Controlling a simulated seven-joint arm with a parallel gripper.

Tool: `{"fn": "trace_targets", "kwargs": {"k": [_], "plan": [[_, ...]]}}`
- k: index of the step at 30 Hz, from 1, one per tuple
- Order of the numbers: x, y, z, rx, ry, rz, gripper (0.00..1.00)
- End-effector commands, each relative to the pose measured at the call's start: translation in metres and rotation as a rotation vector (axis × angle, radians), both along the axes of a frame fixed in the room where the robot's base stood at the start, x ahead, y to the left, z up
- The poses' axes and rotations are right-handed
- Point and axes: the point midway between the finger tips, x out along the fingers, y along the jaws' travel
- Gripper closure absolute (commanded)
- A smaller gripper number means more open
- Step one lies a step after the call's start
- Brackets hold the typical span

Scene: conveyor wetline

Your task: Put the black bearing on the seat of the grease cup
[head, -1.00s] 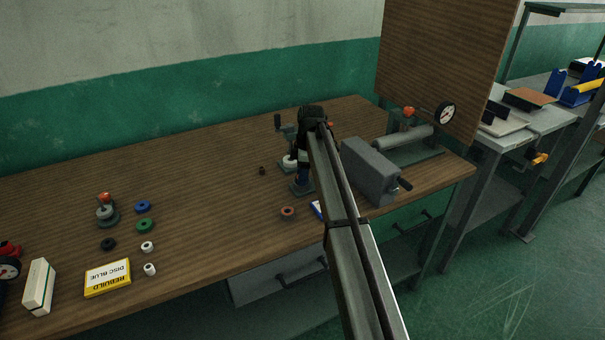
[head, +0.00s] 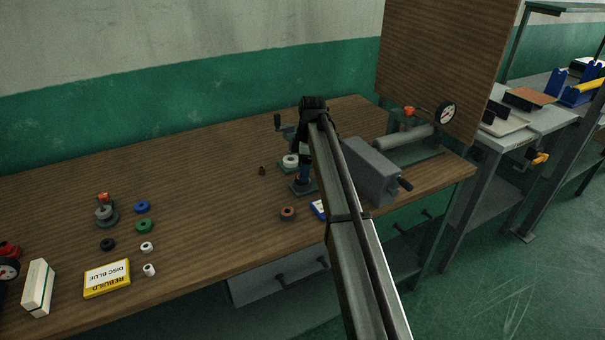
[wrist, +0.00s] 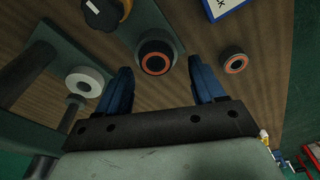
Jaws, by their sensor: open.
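My gripper (wrist: 160,68) is open. In the wrist view its blue fingers stand on either side of a dark round part with an orange inner ring (wrist: 155,57), with space on both sides. That part sits over a grey-green base, which shows in the head view as a dark plate (head: 302,187) under my gripper (head: 304,172). I cannot tell for sure whether this is the black bearing on the grease cup's seat. A similar dark, orange-ringed part (wrist: 233,63) lies to the right, apart from my fingers; the head view shows it reddish-brown (head: 287,212).
A white ring (head: 290,160) sits on a stand just behind my gripper. A grey box with a crank (head: 370,172) stands close on the right. A black ring (head: 107,244) and other small rings lie at the left.

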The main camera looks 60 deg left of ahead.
Motion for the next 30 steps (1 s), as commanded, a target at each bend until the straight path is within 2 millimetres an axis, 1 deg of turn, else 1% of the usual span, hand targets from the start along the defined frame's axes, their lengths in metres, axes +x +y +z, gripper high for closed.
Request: {"fn": "trace_targets", "kwargs": {"k": [1,6,12,15,19,30], "plan": [[0.002,0.002,0.013,0.004,-0.001,0.000,0.32],[0.007,0.002,0.048,0.006,-0.002,-0.001,0.32],[0.010,0.001,0.078,0.007,-0.002,-0.001,0.32],[0.011,0.000,0.086,0.006,-0.002,-0.001,0.32],[0.012,0.000,0.093,0.006,-0.002,0.000,0.32],[0.012,-0.001,0.095,0.007,-0.002,0.000,0.32]]}}
